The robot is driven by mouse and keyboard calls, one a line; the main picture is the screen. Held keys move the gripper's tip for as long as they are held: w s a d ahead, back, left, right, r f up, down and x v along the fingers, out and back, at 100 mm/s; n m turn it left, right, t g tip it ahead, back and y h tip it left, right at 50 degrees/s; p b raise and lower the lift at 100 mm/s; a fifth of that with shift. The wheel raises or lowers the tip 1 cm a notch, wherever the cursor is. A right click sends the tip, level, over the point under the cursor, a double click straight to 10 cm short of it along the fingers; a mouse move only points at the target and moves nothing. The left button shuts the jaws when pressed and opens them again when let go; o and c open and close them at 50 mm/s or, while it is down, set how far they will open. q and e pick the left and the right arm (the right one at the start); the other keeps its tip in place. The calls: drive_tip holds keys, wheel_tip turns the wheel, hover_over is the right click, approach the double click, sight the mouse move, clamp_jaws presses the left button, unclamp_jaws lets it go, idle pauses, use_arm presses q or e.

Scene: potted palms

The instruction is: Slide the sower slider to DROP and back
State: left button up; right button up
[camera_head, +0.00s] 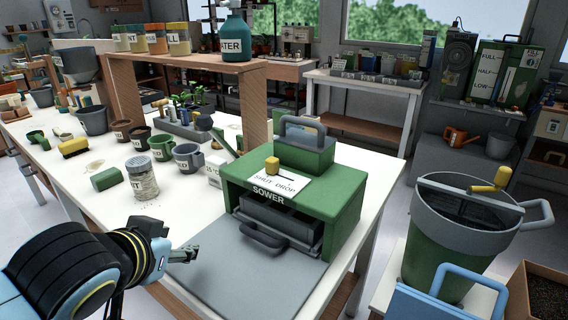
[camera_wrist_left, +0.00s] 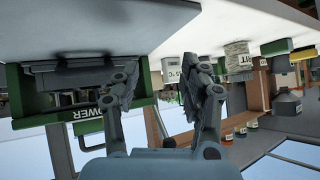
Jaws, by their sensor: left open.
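The green sower (camera_head: 340,205) stands at the right end of the white table. Its slider has a yellow knob (camera_head: 272,165) over a white plate (camera_head: 292,187) marked SHUT and DROP. The knob sits at the SHUT end. A grey drawer with a handle (camera_head: 262,237) is in the sower's front. My left gripper (camera_head: 182,255) is in front and left of the sower, apart from it, open and empty. The left wrist view shows the spread fingers (camera_wrist_left: 165,95) and the sower (camera_wrist_left: 40,105) upside down; the knob cannot be made out there. My right gripper does not show.
A grey mat (camera_head: 235,275) lies before the sower. A jar of grit (camera_head: 142,178), a green block (camera_head: 107,179) and cups (camera_head: 188,158) stand left of it. A wooden shelf (camera_head: 255,110) rises behind. A green bucket (camera_head: 450,240) stands at the right.

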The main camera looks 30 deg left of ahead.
use_arm(q)
drive_tip(key=w+r+t, duration=0.5)
drive_tip(key=w, duration=0.1)
drive_tip(key=m+t+h, duration=0.4)
drive_tip(key=h, duration=0.3)
approach(269, 163)
drive_tip(key=w+p, duration=0.1)
drive_tip(key=w, duration=0.2)
drive_tip(key=w+d+p, duration=0.1)
drive_tip(key=w, duration=0.2)
drive_tip(key=w+p, duration=0.1)
drive_tip(key=w, duration=0.3)
drive_tip(key=shift+d+r, duration=0.25)
drive_tip(key=shift+w+d, duration=0.1)
drive_tip(key=shift+w, duration=0.45)
clamp_jaws()
